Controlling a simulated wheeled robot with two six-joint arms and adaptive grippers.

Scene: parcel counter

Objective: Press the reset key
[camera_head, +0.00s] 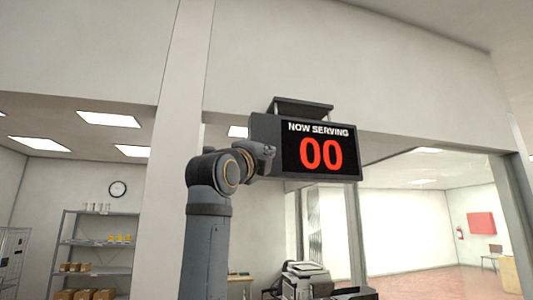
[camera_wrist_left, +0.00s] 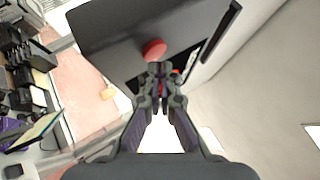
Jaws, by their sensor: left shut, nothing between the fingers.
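The counter display (camera_head: 303,165) hangs at the centre of the head view and reads "NOW SERVING" with a red "00". The reset key, a round red button (camera_wrist_left: 153,48), shows on the dark side of the display's housing (camera_wrist_left: 105,25) in the left wrist view. It is hidden in the head view. My left gripper (camera_head: 268,152) is raised beside the left side of the display. Its fingers (camera_wrist_left: 159,72) are shut and empty, with the tips right by the key's edge. I cannot tell whether they touch it. My right gripper is not in view.
A dark bracket (camera_head: 302,108) holds the display from above. A white pillar (camera_head: 175,150) stands to the left, with shelves (camera_head: 95,245) farther back. A printer (camera_head: 305,280) stands low behind. The air left of the display is clear around my arm.

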